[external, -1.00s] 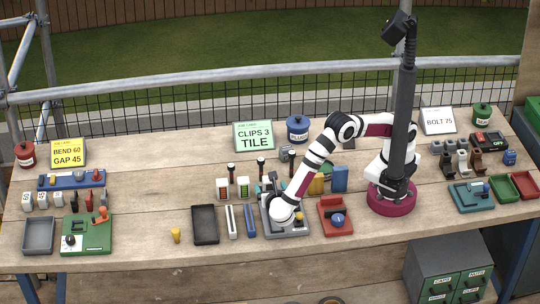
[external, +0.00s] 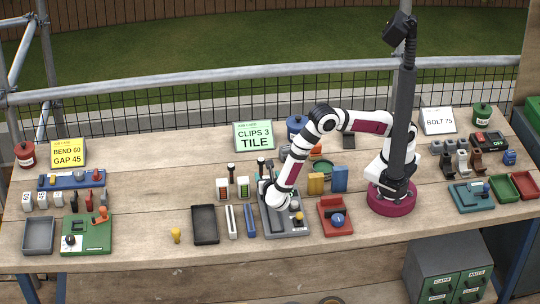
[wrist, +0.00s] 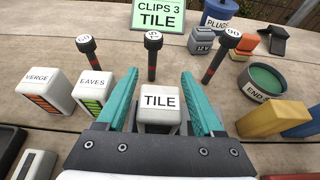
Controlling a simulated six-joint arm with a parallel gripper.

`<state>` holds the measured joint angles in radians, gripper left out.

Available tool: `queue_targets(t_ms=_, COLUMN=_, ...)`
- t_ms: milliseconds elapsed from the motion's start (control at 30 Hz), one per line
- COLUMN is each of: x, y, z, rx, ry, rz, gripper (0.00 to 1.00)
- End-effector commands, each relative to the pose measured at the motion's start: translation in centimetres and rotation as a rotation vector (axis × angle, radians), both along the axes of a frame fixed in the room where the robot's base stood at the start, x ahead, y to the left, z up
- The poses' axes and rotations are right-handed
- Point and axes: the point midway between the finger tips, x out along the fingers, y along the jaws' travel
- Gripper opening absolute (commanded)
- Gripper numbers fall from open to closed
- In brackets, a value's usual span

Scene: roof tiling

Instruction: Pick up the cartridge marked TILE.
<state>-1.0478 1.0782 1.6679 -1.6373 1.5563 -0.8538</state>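The cartridge marked TILE (wrist: 160,101) is a pale block with its label facing up. In the wrist view it sits between the two teal fingers of my gripper (wrist: 160,82), which are apart on its left and right sides. I cannot tell whether either finger touches it. In the external view my wrist and gripper hide most of that spot. The cartridges marked VERGE (wrist: 42,90), with orange stripes, and EAVES (wrist: 92,92), with green stripes, stand to the left. The green card (external: 254,136) reads CLIPS 3 TILE.
Several dark-capped posts stand behind the cartridges, one marked 90 (wrist: 222,52). A green round END tray (wrist: 265,80) and a yellow block (wrist: 262,119) lie to the right.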

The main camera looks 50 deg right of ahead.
Motion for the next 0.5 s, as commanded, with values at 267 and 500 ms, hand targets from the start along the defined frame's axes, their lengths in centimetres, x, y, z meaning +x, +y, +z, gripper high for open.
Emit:
queue_targets(t_ms=267, x=-0.01, y=0.01, z=0.02, rx=0.0, ry=0.0, rz=0.0, gripper=0.17)
queue_targets(t_ms=500, x=-0.02, y=0.02, z=0.02, rx=0.0, ry=0.0, rz=0.0, gripper=0.0)
